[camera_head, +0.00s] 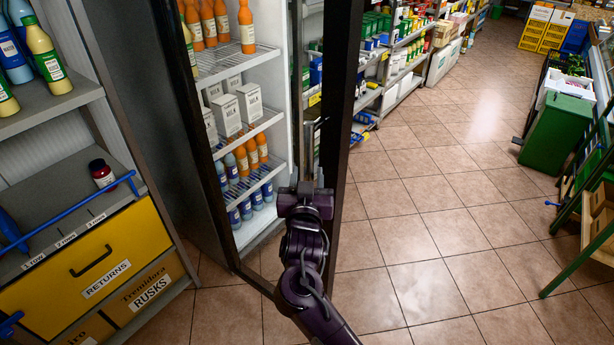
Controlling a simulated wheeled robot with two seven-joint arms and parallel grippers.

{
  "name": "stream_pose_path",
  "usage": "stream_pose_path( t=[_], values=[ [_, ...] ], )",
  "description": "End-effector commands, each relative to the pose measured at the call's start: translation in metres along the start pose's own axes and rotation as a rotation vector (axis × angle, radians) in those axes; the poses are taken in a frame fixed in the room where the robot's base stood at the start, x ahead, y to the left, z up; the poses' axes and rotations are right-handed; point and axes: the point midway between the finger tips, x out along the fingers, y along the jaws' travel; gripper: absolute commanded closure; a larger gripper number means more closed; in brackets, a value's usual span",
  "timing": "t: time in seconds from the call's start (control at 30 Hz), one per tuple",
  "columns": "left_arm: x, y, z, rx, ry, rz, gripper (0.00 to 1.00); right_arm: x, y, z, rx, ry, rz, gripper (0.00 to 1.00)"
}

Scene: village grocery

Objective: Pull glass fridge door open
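The glass fridge door has a dark frame (344,95) and stands ajar. Floor tiles and the fridge's inside show through its glass. A pale vertical handle (309,136) is on the inner side of the thick right-hand frame post. My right gripper (307,184), purple and dark, reaches up from the bottom and is at the lower part of this handle, with its fingers around it. The fingertips are small and partly hidden by the gripper body. My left gripper is not in view.
A shelf unit with a yellow returns drawer (92,262) stands close on the left. A green bin (556,134) is at right. The tiled floor (440,220) between is clear.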

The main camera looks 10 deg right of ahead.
Motion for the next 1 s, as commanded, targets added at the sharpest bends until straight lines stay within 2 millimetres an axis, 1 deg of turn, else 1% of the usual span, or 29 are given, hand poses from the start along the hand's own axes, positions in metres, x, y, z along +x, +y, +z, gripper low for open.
stream_pose_path(
  t=[0.07, 0.17, 0.4, 0.5, 0.63, 1.0],
  values=[
    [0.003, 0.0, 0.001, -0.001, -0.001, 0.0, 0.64, -0.005, 0.0, 0.002, 0.0, 0.0, -0.001, 0.61],
    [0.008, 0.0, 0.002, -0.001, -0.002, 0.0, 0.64, -0.018, -0.001, 0.004, 0.002, -0.001, -0.002, 0.61],
    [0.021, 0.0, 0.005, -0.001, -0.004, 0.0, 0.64, -0.059, -0.001, 0.003, 0.003, -0.001, -0.003, 0.61],
    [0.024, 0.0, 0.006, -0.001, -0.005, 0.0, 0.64, -0.07, -0.002, 0.002, 0.002, 0.0, -0.002, 0.61],
    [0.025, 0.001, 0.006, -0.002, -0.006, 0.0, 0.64, -0.077, -0.002, 0.0, 0.0, 0.001, -0.002, 0.61],
    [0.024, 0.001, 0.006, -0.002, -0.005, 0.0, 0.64, -0.077, -0.002, -0.001, 0.0, 0.001, -0.002, 0.61]
  ],
)
